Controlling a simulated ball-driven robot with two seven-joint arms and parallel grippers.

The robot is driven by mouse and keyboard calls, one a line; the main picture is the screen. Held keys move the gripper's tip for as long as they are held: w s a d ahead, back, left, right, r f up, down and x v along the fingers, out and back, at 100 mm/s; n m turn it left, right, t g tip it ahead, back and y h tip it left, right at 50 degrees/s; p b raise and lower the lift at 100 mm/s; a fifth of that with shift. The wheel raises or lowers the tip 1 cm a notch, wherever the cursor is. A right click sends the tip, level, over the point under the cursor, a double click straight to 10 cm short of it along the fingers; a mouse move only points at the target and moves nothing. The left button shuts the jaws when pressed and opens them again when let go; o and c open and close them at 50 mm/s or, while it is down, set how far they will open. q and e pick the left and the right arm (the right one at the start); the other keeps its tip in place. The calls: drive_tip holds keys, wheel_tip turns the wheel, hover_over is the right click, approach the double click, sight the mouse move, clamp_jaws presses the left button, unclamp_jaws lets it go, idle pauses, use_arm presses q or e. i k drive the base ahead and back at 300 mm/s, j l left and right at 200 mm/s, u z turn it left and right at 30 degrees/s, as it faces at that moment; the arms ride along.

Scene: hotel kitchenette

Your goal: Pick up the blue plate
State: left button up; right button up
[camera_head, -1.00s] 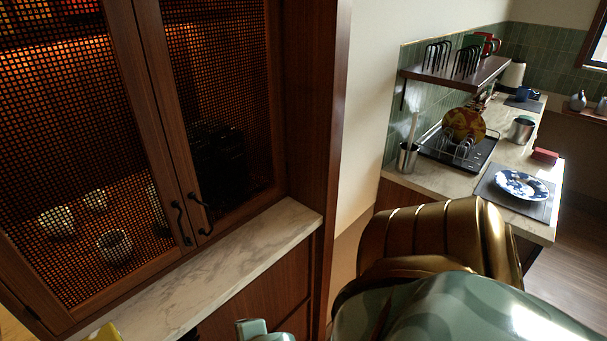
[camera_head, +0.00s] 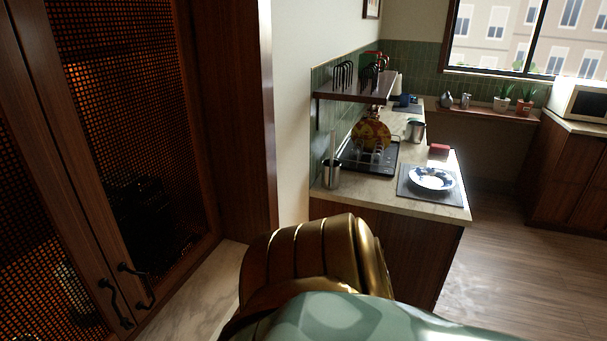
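The blue plate (camera_head: 432,178) is blue and white and lies face up on a dark grey placemat (camera_head: 408,191) at the near end of the marble counter. It is some distance away, to the right of the middle of the view. A gold and green part of my arm fills the bottom middle, apart from the plate and well in front of the counter. Neither of my grippers shows in the view.
A drying rack (camera_head: 378,156) holds a patterned red and yellow plate (camera_head: 371,134). A steel cup (camera_head: 332,174), a metal pot (camera_head: 415,131) and a red box (camera_head: 439,149) stand nearby. Wooden floor (camera_head: 500,255) is open on the right; a mesh-door cabinet (camera_head: 140,130) is close on the left.

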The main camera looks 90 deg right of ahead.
sight(427, 177)
drive_tip(key=i+z, duration=0.1)
drive_tip(key=z, duration=1.8)
